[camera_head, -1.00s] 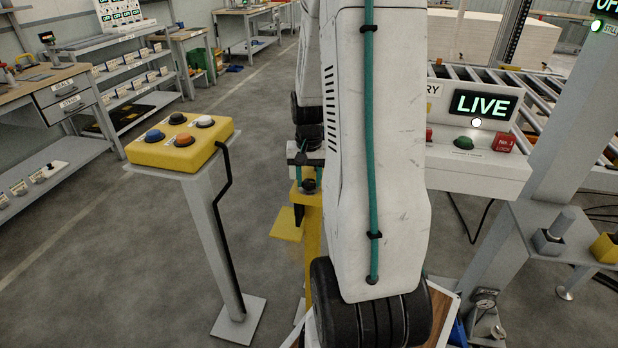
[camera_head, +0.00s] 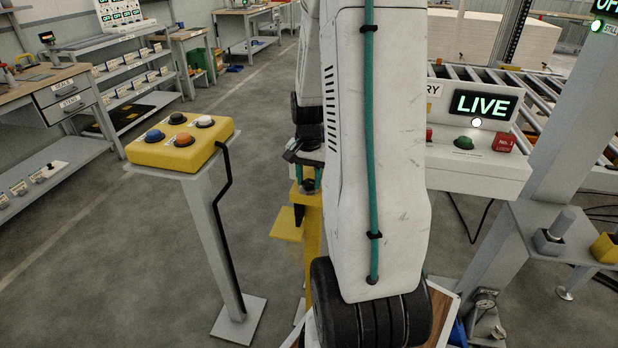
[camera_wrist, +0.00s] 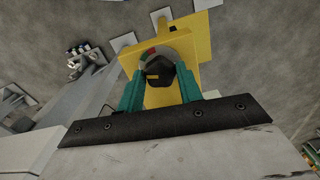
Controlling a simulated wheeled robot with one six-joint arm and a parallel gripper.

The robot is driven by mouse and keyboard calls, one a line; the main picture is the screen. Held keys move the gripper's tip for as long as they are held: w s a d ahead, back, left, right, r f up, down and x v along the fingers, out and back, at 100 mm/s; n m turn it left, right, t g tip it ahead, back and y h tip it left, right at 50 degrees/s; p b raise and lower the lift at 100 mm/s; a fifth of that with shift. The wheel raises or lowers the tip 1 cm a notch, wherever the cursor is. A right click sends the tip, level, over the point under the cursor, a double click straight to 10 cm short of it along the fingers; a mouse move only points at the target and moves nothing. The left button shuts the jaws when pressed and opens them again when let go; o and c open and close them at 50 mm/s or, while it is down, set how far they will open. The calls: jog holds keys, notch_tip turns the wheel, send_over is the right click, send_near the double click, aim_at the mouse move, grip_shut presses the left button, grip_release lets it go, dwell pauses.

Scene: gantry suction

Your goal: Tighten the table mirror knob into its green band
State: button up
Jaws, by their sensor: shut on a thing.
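The black knob (camera_wrist: 160,72) sits on a yellow stand (camera_wrist: 190,50) in the wrist view, with a small orange mark on its face. My gripper (camera_wrist: 160,84) is shut on the knob, one teal finger on each side. In the head view my gripper (camera_head: 307,184) is at the top of the yellow stand (camera_head: 313,235), partly behind my arm. The knob cannot be made out there.
A yellow button box (camera_head: 180,146) on a grey post stands left of the stand. A console with a LIVE display (camera_head: 483,105) and a roller conveyor (camera_head: 540,95) are at the right. Grey floor is open between the button box and the left shelves.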

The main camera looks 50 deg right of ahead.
aim_at(309, 181)
jog(key=o, duration=1)
jog(key=shift+r, duration=3.95)
